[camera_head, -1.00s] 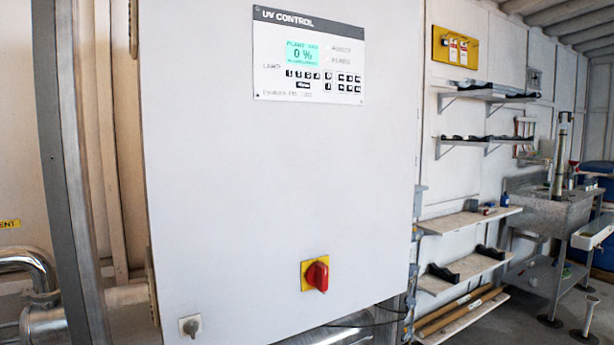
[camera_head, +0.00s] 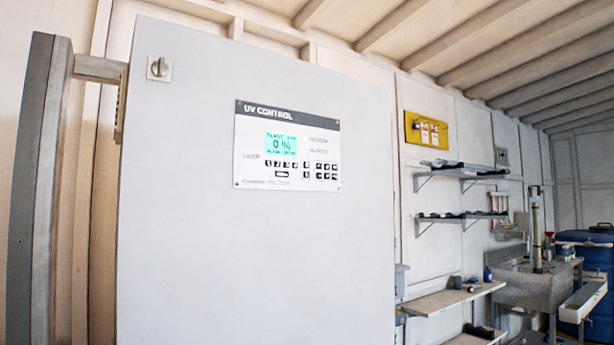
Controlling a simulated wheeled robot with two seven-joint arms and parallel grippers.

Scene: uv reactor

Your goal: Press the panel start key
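The UV control panel (camera_head: 287,148) is a white plate with a dark title strip on the front of a tall light grey cabinet (camera_head: 250,260). Its small cyan display (camera_head: 281,145) reads 0 %. Below and right of the display are several small black-and-white keys (camera_head: 320,171); their labels are too small to read, so I cannot tell which is the start key. Neither of my grippers is in view, and nothing touches the panel.
A grey metal post (camera_head: 40,190) stands left of the cabinet. To the right are wall shelves (camera_head: 462,172), a yellow board (camera_head: 426,133), a sink (camera_head: 535,283) and blue barrels (camera_head: 587,265).

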